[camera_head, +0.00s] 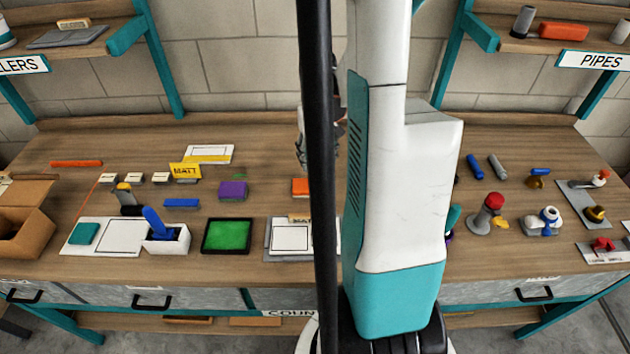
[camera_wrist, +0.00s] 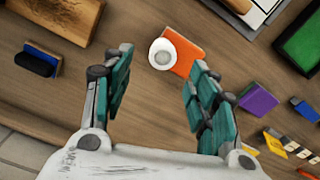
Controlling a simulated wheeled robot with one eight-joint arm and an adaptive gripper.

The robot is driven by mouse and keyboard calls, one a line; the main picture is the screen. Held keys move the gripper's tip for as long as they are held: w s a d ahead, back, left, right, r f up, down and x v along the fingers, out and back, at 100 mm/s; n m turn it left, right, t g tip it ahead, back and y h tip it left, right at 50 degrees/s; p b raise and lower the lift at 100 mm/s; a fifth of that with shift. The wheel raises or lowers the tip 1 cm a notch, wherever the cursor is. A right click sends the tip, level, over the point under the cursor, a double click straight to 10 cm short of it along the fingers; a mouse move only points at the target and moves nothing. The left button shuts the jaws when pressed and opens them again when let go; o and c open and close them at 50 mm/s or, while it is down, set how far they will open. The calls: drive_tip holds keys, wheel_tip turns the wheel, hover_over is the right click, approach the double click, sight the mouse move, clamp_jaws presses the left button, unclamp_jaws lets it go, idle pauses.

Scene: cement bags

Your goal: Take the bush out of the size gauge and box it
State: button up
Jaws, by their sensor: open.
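A white round piece with a dark centre, which looks like the bush (camera_wrist: 162,54), is at the left end of an orange block (camera_wrist: 184,48) in the wrist view. The block may be the size gauge; I cannot tell whether the bush sits in it or beside it. In the head view the orange block (camera_head: 300,187) is partly hidden by a black pole, and the bush is not visible. My gripper (camera_wrist: 163,62) is open and empty, its teal fingers on either side of the bush in the picture. An open cardboard box (camera_head: 22,222) stands at the bench's far left.
A purple block (camera_head: 233,190), a green-topped tray (camera_head: 227,236) and a white holder with a blue-handled tool (camera_head: 166,237) lie left of the orange block. A yellow MATT sign (camera_head: 185,171) stands behind. Pipe fittings (camera_head: 490,212) crowd the right side.

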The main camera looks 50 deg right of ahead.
sight(316, 174)
drive_tip(key=f+b, duration=0.1)
drive_tip(key=f, duration=0.3)
drive_tip(key=f+b, duration=0.1)
drive_tip(key=f, duration=0.2)
drive_tip(key=shift+a+f, duration=0.2)
drive_tip(key=shift+f, duration=0.15)
drive_tip(key=c, duration=1.1)
drive_tip(key=shift+o, duration=0.2)
drive_tip(key=shift+r, duration=0.25)
wheel_tip(316, 174, up, 20)
drive_tip(key=p, duration=0.5)
drive_tip(key=shift+f, duration=0.15)
drive_tip(key=shift+s, duration=0.1)
